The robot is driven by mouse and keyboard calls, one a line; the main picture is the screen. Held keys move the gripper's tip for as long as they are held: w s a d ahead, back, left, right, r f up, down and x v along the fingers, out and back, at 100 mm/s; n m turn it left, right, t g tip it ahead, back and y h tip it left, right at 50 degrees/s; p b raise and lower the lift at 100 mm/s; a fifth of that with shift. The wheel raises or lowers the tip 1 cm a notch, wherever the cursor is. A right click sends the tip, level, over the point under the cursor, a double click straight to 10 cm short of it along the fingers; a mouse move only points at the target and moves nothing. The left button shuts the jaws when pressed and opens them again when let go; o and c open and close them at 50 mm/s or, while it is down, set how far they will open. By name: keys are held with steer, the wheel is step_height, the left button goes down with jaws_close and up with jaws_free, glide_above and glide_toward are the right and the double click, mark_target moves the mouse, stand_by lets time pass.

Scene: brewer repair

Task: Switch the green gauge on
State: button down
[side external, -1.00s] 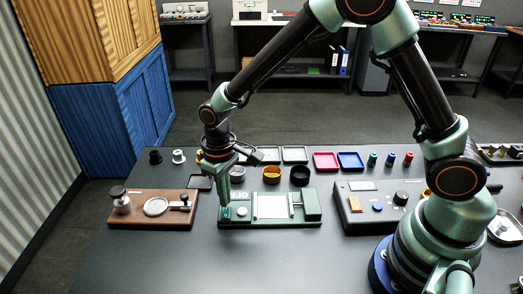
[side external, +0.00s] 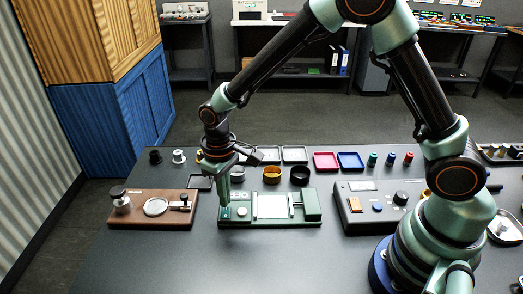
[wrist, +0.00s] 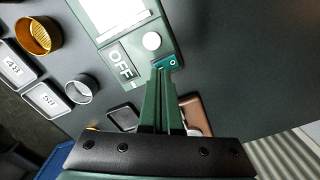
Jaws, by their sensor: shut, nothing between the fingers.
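The green gauge (side external: 270,223) lies flat on the dark bench, with a pale panel and a block at its right end. In the wrist view the gauge (wrist: 139,60) shows an "OFF" label (wrist: 120,64), a round white knob (wrist: 152,41) and a small teal switch (wrist: 172,62) at its corner. My gripper (side external: 225,207) points down at the left end of the gauge. In the wrist view my gripper (wrist: 163,70) is shut and empty, its tips at the teal switch. The tips cover part of the switch, and I cannot tell whether they touch it.
A brown board (side external: 152,222) with a round plate stands left of the gauge, a dark control box (side external: 372,222) right of it. Behind are a gold ring (side external: 271,175), a black ring (side external: 299,175) and several trays (side external: 325,161). The bench front is clear.

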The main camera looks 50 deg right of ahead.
steer(key=shift+f, duration=0.95)
stand_by(0.4)
steer(key=shift+r, duration=3.55)
steer(key=shift+r, duration=0.1)
steer(key=s+d+r+m+t, duration=0.3)
steer(key=s+d+r+t, duration=0.2)
steer(key=s+d+r, duration=0.6)
steer(key=d+r, duration=0.3)
steer(key=shift+s+d+r+t, duration=0.3)
steer(key=shift+d, duration=0.1)
